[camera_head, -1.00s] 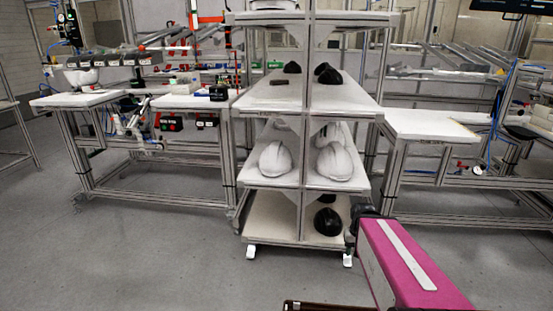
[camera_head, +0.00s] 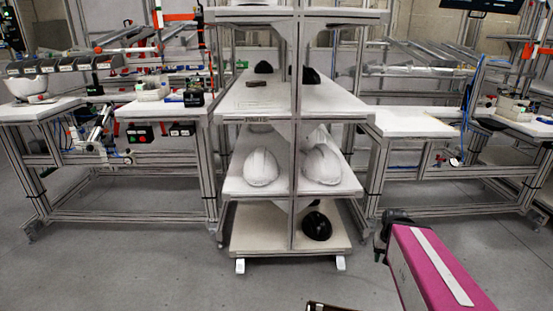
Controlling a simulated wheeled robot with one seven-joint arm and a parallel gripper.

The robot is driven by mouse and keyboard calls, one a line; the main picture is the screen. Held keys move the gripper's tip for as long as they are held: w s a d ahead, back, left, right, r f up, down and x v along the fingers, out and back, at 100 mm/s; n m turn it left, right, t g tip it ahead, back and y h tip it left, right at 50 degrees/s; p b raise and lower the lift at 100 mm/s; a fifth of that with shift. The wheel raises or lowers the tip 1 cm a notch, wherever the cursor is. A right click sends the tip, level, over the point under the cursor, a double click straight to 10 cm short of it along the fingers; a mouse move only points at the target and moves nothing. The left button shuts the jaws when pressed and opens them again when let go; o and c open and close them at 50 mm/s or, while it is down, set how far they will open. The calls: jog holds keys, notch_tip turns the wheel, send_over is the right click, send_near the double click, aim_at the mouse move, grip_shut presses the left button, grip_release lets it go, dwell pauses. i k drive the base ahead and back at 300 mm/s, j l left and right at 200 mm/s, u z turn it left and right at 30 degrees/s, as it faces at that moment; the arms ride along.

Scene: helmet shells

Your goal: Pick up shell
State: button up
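Two white helmet shells stand side by side on the middle shelf of a wheeled rack, the left shell (camera_head: 261,167) and the right shell (camera_head: 321,165). More white shapes show partly behind them. A black shell (camera_head: 316,226) sits on the bottom shelf at the right. Small dark objects (camera_head: 263,67) lie on the upper shelf. My arm, magenta and white, enters at the lower right. Its dark end (camera_head: 392,232) stands in front of and to the right of the rack, apart from the shells. The gripper's fingers cannot be made out.
The rack's upper shelf (camera_head: 243,102) and its posts frame the shells; a centre post (camera_head: 295,150) divides them. A workbench (camera_head: 40,110) stands at the left and a white-topped table (camera_head: 415,122) at the right.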

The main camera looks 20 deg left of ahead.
aim_at(260, 168)
jog(key=j+z, duration=0.2)
jog(key=j, duration=0.45)
jog(key=j+z, duration=0.2)
jog(key=j, duration=0.45)
jog(key=k+j+z, duration=0.2)
jog(key=j, duration=0.4)
